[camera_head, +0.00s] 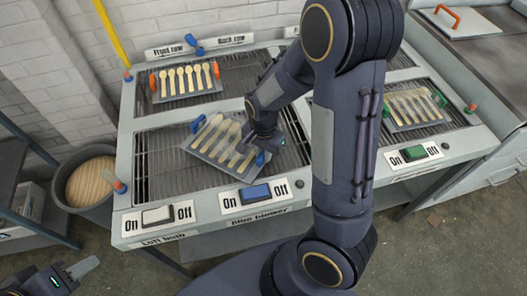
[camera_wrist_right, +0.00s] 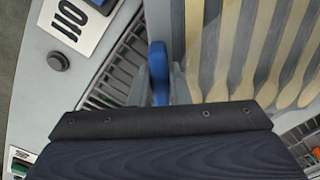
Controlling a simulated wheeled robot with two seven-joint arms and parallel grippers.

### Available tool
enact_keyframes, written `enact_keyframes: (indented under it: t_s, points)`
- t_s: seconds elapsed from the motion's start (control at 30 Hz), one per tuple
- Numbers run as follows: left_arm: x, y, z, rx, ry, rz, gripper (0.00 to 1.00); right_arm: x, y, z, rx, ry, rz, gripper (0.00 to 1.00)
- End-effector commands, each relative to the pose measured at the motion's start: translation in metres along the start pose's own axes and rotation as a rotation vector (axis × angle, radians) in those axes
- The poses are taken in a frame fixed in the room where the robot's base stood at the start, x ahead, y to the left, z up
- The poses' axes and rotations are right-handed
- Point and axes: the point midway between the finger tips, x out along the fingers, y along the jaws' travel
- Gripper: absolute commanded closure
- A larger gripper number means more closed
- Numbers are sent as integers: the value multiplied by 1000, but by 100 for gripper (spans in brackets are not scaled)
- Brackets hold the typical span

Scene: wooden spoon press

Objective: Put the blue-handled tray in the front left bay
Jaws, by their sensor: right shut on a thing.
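The blue-handled tray (camera_head: 212,142) carries several wooden spoons and sits askew over the front left grille (camera_head: 155,170) of the bench. Its far handle (camera_head: 198,124) is free. My right gripper (camera_head: 261,150) is shut on the near right handle, which shows between its fingers in the wrist view (camera_wrist_right: 158,72). Part of the tray also shows there (camera_wrist_right: 195,50). I cannot tell whether the tray touches the grille. My left gripper (camera_head: 75,274) is at the lower left corner, away from the bench and partly cut off; its opening is unclear.
An orange-handled tray (camera_head: 186,96) of spoons lies on the back left grille. A green-handled tray (camera_head: 415,122) lies on the right. Switches (camera_head: 157,215) line the front edge. A bin (camera_head: 72,190) stands left of the bench. My right arm hides the bench's middle.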

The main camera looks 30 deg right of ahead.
Motion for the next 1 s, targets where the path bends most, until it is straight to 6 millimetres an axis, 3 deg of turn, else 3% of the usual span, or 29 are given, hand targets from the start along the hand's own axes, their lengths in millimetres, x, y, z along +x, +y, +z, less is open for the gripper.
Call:
enact_keyframes:
  t_s: [0.07, 0.1, 0.27, 0.5, 0.67, 1.0]
  points:
    - [2, -1, 1, 0, 0, 0, 64, 3, 0, 0, 0, 1, -1, 100]
    - [2, -1, 1, 0, 0, 0, 64, 3, 0, 0, 0, 0, 0, 81]
    - [2, -1, 1, 0, 0, 0, 64, 2, 0, 0, 0, 0, 0, 62]
    - [1, -1, 1, 0, 0, 0, 64, 2, 0, 0, 0, 0, 0, 62]
    - [-1, 0, 0, 0, 0, 0, 64, -9, -1, 0, -1, 2, -4, 62]
    - [-5, 2, -2, 0, 0, 0, 64, -79, -1, 0, -2, 2, -7, 62]
